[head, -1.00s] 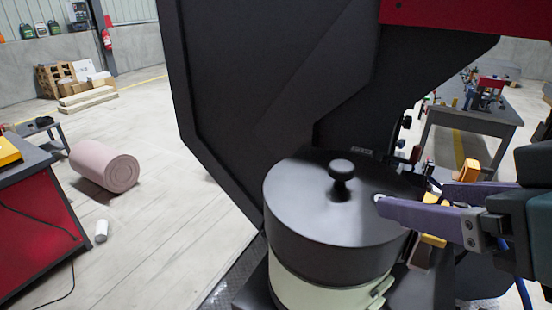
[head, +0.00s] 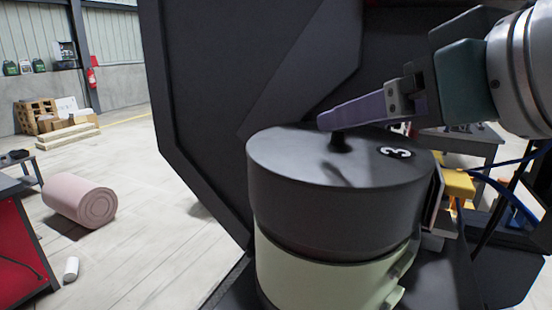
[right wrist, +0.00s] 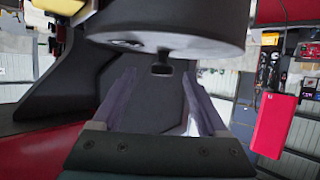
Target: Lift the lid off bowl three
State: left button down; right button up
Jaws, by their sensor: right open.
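The dark grey lid (head: 305,205) with a white 3 on its top sits on the pale green bowl three (head: 320,272) in the head view. Its knob (head: 341,144) stands up from the middle, its top partly hidden by my right gripper (head: 326,121). The gripper reaches in from the right, level with the knob. In the right wrist view the lid (right wrist: 165,22) appears upside down at the top. The knob (right wrist: 160,68) shows between the open, empty fingers (right wrist: 158,80), near their tips, with gaps on both sides. My left gripper is out of view.
A large dark panel (head: 250,80) rises close behind and left of the bowl. A yellow block (head: 457,184) and blue cables (head: 505,195) lie right of it. A pink roll (head: 80,200) lies on the open floor at the left.

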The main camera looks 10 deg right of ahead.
aim_at(338, 134)
jog(key=x, duration=0.1)
jog(key=p+x, duration=0.1)
jog(key=x, duration=0.2)
jog(key=shift+w+a+r+p, duration=0.25)
jog(key=shift+r+p, duration=0.05)
jog(key=shift+p, duration=0.05)
jog(key=shift+w+f, duration=0.25)
grip_shut()
dwell(0.4)
